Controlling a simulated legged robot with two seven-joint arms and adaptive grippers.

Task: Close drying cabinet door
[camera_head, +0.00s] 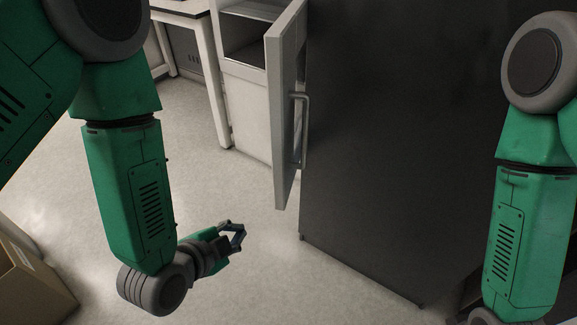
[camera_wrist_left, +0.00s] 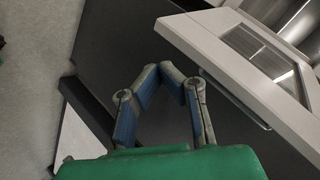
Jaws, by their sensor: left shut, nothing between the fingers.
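The drying cabinet is a tall dark box (camera_head: 400,140) at centre right in the head view. Its light grey door (camera_head: 285,95) stands open, swung out and seen nearly edge-on, with a bar handle (camera_head: 304,130) on its face. In the left wrist view the door (camera_wrist_left: 205,38) shows a window, and its handle (camera_wrist_left: 236,102) lies along the lower edge. My left gripper (camera_head: 238,236) is shut and empty, below and left of the door, apart from it. Its fingers also show in the wrist view (camera_wrist_left: 164,73). My right gripper is out of view.
A white bench unit (camera_head: 248,110) with an open compartment stands behind the door. A white table (camera_head: 205,45) is at the back left. A cardboard box (camera_head: 30,275) sits at lower left. The floor (camera_head: 220,190) around my left gripper is clear.

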